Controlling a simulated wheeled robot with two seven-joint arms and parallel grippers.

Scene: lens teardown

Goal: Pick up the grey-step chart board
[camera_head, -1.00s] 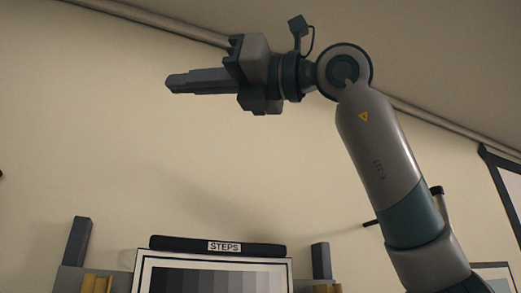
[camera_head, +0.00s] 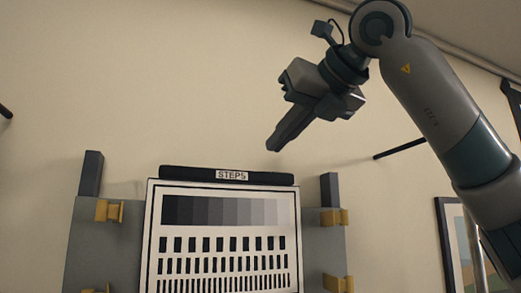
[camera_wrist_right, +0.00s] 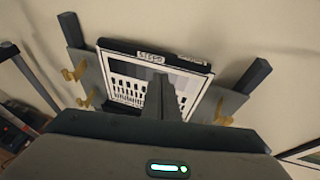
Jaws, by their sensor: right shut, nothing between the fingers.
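The grey-step chart board (camera_head: 225,243) stands upright at the lower middle of the head view. It has a row of grey steps, rows of black bars and a black top bar (camera_head: 200,174) labelled STEPS. My right gripper (camera_head: 272,146) is shut and empty, above the board's top bar on its right side, fingers pointing down and left, apart from it. In the right wrist view the board (camera_wrist_right: 128,91) lies beyond the shut fingers (camera_wrist_right: 160,82), which hide part of it. The lower end of the board is cut off in the head view. My left gripper is not in view.
A grey backing panel (camera_head: 325,235) with dark posts (camera_head: 91,173) and yellow clips (camera_head: 109,211) flanks the board on both sides. A dark rod (camera_head: 400,149) juts from the wall at the right. A framed picture (camera_head: 455,245) is at the lower right.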

